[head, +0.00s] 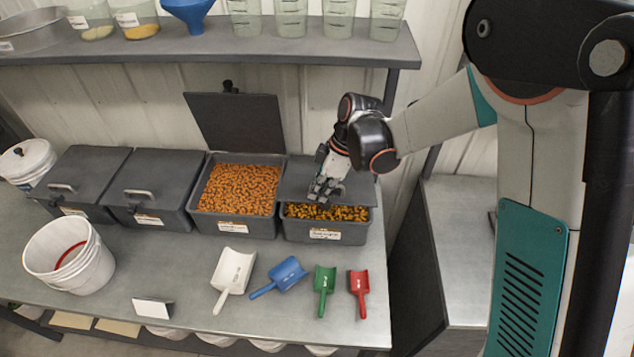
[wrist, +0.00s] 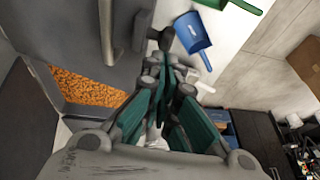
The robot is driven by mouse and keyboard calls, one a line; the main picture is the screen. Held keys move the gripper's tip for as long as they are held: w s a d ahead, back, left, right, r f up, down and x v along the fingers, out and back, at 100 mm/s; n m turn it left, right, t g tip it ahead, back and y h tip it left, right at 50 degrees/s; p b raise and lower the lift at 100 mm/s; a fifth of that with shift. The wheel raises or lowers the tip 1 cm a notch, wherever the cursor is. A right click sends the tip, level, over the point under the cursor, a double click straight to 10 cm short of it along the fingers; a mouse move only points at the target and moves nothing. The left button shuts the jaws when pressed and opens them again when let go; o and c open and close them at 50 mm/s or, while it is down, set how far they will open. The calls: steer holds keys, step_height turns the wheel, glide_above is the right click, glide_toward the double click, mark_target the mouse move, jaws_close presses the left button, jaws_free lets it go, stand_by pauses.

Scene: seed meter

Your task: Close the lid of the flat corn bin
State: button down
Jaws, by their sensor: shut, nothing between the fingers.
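The rightmost grey bin (head: 330,231) holds yellow and dark-brown kernels and looks like the corn bin; its label is too small to read. Its grey lid (head: 352,187) is tilted partway down, with the kernels showing below its front edge. In the wrist view the lid (wrist: 75,35) fills the upper left, with its handle (wrist: 107,30) visible. My gripper (head: 322,196) is shut and empty, fingers down, at the lid's front part. In the wrist view my gripper (wrist: 165,62) is beside the lid. Whether it touches the lid is hard to tell.
The neighbouring bin (head: 233,228) of orange pellets stands with its lid (head: 240,122) up. Two closed bins (head: 160,185) stand further left. Scoops (head: 232,272) lie on the bench in front, and a white bucket (head: 70,258) is at left. A shelf (head: 300,50) runs above.

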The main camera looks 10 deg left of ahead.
steer(key=shift+f, duration=0.1)
steer(key=s+f+t+b, duration=0.2)
steer(key=s+f+b, duration=0.1)
steer(key=f+b, duration=0.5)
steer(key=shift+s+d+f+b, duration=0.15)
steer(key=shift+f+b, duration=0.25)
steer(key=shift+f, duration=0.1)
steer(key=s+a+p+v, duration=0.1)
steer(key=a+p+v, duration=0.1)
steer(key=p+v, duration=0.5)
steer(key=v, duration=0.6)
steer(key=shift+s+a+r+p, duration=0.2)
steer(key=shift+a+r+p, duration=0.05)
steer(key=shift+r+p, duration=0.15)
